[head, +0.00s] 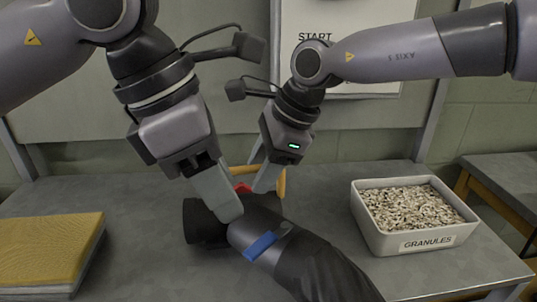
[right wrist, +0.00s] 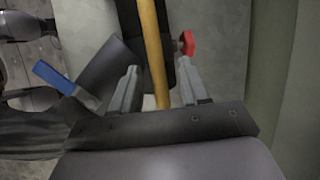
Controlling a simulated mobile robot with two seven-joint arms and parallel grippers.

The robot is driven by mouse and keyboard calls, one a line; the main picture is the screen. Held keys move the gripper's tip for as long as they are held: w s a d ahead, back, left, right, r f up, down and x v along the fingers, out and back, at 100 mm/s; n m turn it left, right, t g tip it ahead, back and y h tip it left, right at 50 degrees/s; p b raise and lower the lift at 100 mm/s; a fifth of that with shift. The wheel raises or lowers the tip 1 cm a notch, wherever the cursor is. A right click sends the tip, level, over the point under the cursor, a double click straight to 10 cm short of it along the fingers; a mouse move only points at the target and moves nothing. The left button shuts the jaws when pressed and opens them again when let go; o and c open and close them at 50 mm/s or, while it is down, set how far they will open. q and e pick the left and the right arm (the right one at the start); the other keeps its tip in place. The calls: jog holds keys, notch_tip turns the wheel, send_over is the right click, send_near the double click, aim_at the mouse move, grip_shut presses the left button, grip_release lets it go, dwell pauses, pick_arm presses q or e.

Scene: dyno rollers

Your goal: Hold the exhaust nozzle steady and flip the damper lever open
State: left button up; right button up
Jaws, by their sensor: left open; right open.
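The dark exhaust nozzle (head: 205,222) lies on the grey bench at centre, with a wide black hose (head: 325,270) running to the lower right. A blue tab (head: 260,246) sits on it. A red piece (head: 242,187) and a yellow bar (head: 281,183) show behind the nozzle; I cannot tell which part is the damper lever. My left gripper (head: 226,203) is open, its fingers over the nozzle; contact is unclear. My right gripper (head: 264,178) is open. In the right wrist view its fingers stand either side of the yellow bar (right wrist: 152,50), near the red knob (right wrist: 187,43).
A white bin of granules (head: 410,245) stands on the bench at right. A yellow-topped stack (head: 50,248) lies at left. A panel with a white sign (head: 335,25) rises behind the bench. Bench surface is free between the stack and the nozzle.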

grip_shut()
dwell(1.4)
